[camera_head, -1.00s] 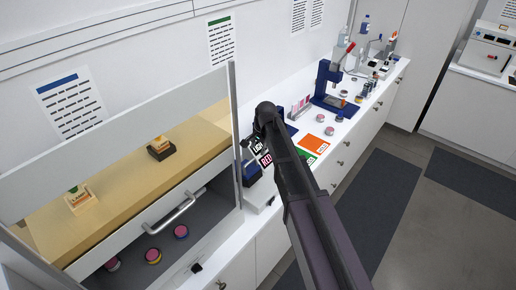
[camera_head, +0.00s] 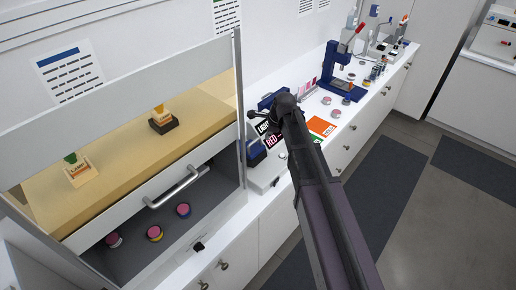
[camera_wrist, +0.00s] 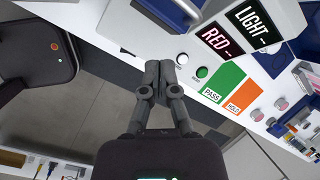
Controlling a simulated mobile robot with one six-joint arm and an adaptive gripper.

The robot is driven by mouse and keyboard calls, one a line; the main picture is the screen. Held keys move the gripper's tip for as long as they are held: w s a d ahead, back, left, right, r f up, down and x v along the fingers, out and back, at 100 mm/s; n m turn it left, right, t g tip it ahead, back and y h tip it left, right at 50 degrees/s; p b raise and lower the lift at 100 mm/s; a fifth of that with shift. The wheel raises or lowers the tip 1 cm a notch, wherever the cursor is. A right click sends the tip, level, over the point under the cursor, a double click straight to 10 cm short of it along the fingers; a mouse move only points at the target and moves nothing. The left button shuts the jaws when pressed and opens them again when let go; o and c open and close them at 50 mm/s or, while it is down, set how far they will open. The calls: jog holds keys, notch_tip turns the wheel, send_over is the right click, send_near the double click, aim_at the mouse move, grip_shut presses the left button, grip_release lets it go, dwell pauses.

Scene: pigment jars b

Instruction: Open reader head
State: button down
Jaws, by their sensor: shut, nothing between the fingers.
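The reader appears to be the pale grey bench instrument with blue parts (camera_head: 256,154), right of the hooded cabinet and partly hidden by my arm. In the wrist view its pale body (camera_wrist: 150,42) is at the top, with a blue part and a grey bar (camera_wrist: 166,16) cut by the upper edge; I cannot tell the head's position. Black RED (camera_wrist: 217,38) and LIGHT (camera_wrist: 252,23) signs are beside it. My gripper (camera_wrist: 160,70) is shut and empty, its fingertips overlapping the instrument's front edge in the picture, near a round knob (camera_wrist: 182,59) and green button (camera_wrist: 202,72).
Green PASS (camera_wrist: 223,80) and orange HOLD (camera_wrist: 245,96) cards lie to the right. A blue press (camera_head: 343,75) and jars stand further along the bench. The cabinet's sash (camera_head: 120,110) is partly raised, with several jars (camera_head: 155,233) inside. Open floor lies in front.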

aim_at(256, 149)
jog(key=m+b, duration=0.1)
jog(key=m, duration=0.1)
jog(key=d+f+m, duration=0.1)
jog(key=m, duration=0.2)
jog(key=s+d+f+m+t+y+b, duration=0.1)
jog(key=m, duration=0.2)
jog(key=shift+f+b, duration=0.15)
jog(key=shift+b, duration=0.15)
jog(key=shift+a+f, duration=0.1)
jog(key=shift+f, duration=0.1)
jog(key=b+x, duration=0.9)
jog(key=shift+w+a+f, duration=0.1)
jog(key=shift+a+f, duration=0.05)
jog(key=shift+f, duration=0.15)
jog(key=shift+w+a+r+p, duration=0.45)
jog(key=shift+a+r+p, duration=0.1)
jog(key=shift+r+p, duration=0.2)
jog(key=shift+w+a+r+p, duration=0.45)
jog(key=shift+a+r+p, duration=0.1)
jog(key=shift+r+p, duration=0.15)
